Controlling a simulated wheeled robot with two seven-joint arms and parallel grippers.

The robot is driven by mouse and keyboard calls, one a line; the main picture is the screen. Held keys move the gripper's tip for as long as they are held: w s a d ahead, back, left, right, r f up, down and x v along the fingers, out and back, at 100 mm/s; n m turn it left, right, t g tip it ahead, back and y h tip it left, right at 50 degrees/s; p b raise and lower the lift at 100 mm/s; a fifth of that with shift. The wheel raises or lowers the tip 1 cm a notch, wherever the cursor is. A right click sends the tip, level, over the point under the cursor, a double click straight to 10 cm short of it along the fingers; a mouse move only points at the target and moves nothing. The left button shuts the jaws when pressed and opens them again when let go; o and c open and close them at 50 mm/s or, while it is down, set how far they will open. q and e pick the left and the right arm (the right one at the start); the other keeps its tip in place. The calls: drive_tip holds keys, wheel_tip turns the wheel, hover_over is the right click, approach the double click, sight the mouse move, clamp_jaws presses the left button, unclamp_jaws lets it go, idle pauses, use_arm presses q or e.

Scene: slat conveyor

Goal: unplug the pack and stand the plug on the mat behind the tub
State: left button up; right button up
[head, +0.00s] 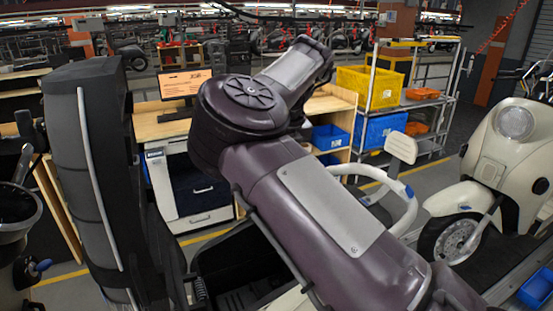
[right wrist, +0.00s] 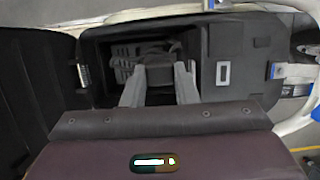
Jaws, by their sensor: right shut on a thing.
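The black tub (right wrist: 95,80) lies open under the raised black seat (head: 85,170). It also shows in the head view (head: 250,268), partly behind my right arm. In the right wrist view my right gripper (right wrist: 160,68) reaches into the tub, its two grey fingers shut on a dark block that looks like the plug (right wrist: 158,76). A dark cable or handle loops just beyond it. A grey ribbed thing, perhaps the pack (right wrist: 124,62), sits beside the fingers in the tub. A flat dark panel, perhaps the mat (right wrist: 248,42), lies right of the tub. My left gripper is not in view.
A white grab rail (head: 408,205) curves close to the right of my arm. The seat stands upright on the left. A workbench with drawers (head: 190,190) and a rack with yellow and blue bins (head: 372,88) stand behind. A cream scooter (head: 505,165) is at right.

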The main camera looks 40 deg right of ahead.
drive_tip(key=s+d, duration=0.2)
drive_tip(key=d, duration=1.3)
drive_tip(key=shift+a, duration=0.1)
wheel_tip(320, 180, down, 10)
drive_tip(key=b, duration=0.5)
drive_tip(key=shift+b, duration=0.35)
drive_tip(key=shift+f+b, duration=0.6)
drive_tip(key=shift+f, duration=0.6)
idle(0.4)
drive_tip(key=o, duration=1.1)
drive_tip(key=shift+c, duration=0.2)
drive_tip(key=shift+r, duration=0.15)
